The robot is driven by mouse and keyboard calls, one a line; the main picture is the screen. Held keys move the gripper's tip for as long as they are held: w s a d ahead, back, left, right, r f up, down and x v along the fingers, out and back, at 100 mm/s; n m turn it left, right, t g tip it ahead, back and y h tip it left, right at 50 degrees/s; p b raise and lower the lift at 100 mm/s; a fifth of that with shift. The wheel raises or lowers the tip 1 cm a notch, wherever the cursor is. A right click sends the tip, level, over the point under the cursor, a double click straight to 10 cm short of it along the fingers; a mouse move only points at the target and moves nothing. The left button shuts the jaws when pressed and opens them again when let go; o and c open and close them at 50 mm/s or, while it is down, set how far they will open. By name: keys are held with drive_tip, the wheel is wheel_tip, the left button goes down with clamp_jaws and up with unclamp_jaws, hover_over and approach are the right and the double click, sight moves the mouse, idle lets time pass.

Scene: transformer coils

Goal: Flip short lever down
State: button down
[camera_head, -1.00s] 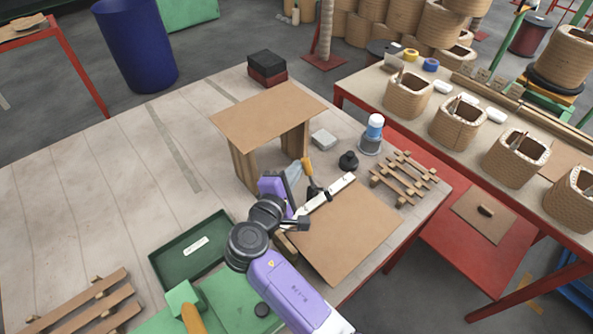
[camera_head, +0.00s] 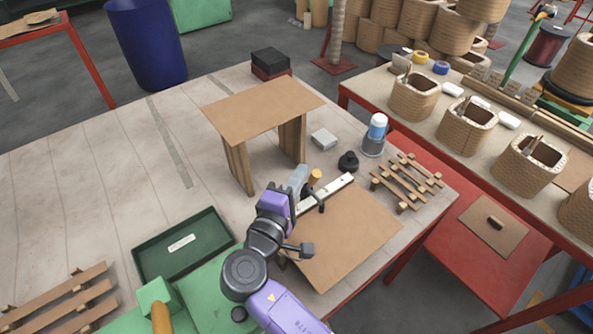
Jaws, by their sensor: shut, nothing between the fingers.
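A narrow white strip (camera_head: 337,187) lies along the far edge of a brown board on the table. I cannot tell which of these is the short lever. My gripper (camera_head: 300,177) is shut and empty, just left of the orange handle. I cannot tell whether it touches it. My purple wrist hides the strip's left end and part of the mount.
A brown stand (camera_head: 262,108) rises close behind my gripper. A green tray (camera_head: 182,246) lies front left.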

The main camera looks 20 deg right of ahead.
drive_tip(key=shift+s+d+f, duration=0.1)
drive_tip(key=shift+s+d, duration=0.05)
drive_tip(key=shift+s, duration=0.25)
drive_tip(key=shift+s+d+f, duration=0.1)
drive_tip(key=shift+s, duration=0.05)
idle(0.4)
